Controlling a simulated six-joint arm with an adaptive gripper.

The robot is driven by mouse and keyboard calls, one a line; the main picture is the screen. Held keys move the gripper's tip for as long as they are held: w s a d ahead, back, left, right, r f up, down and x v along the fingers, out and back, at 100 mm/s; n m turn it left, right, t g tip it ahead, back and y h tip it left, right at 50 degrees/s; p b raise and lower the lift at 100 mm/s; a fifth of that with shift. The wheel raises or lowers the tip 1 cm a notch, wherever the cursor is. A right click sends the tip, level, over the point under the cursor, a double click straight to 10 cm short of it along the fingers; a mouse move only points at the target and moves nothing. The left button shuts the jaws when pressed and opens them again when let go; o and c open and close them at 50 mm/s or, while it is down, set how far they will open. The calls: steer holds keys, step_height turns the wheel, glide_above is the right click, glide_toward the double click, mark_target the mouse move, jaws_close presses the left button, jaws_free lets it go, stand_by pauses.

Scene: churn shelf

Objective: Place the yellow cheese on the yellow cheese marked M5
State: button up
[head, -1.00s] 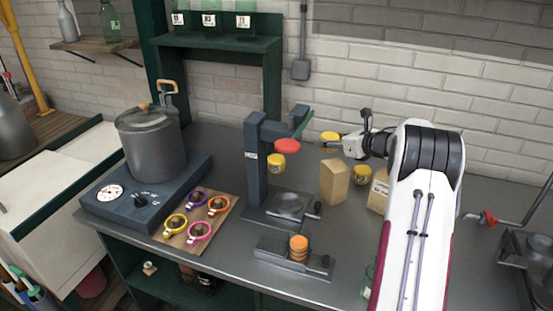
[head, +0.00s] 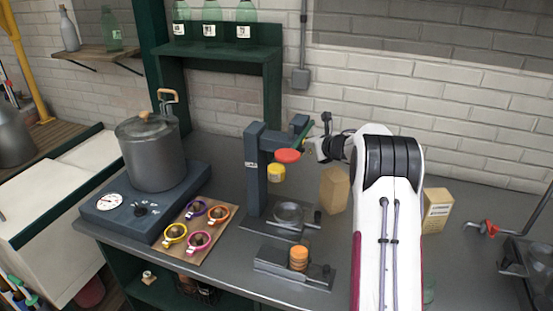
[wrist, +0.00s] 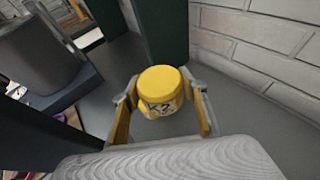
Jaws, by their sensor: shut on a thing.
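My gripper (head: 316,150) is at the right of the press, close to its red disc. In the wrist view, the gripper (wrist: 162,94) is shut around a round yellow cheese (wrist: 159,80), with a yellow pad on either side. I cannot read an M5 mark anywhere.
The dark press (head: 255,165) has a red disc (head: 288,156) and a plate at its base. A tan block (head: 334,190) stands to its right. A pot (head: 150,155), a board with coloured rings (head: 190,255) and an orange stack (head: 299,258) are on the counter. A box (head: 436,208) stands right.

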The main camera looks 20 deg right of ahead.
glide_above(276, 167)
step_height(276, 167, down, 3)
steer(key=shift+r, duration=0.2)
steer(key=shift+f, duration=0.45)
steer(key=shift+f, duration=1.75)
steer(key=shift+f, duration=0.15)
steer(key=o, duration=1.2)
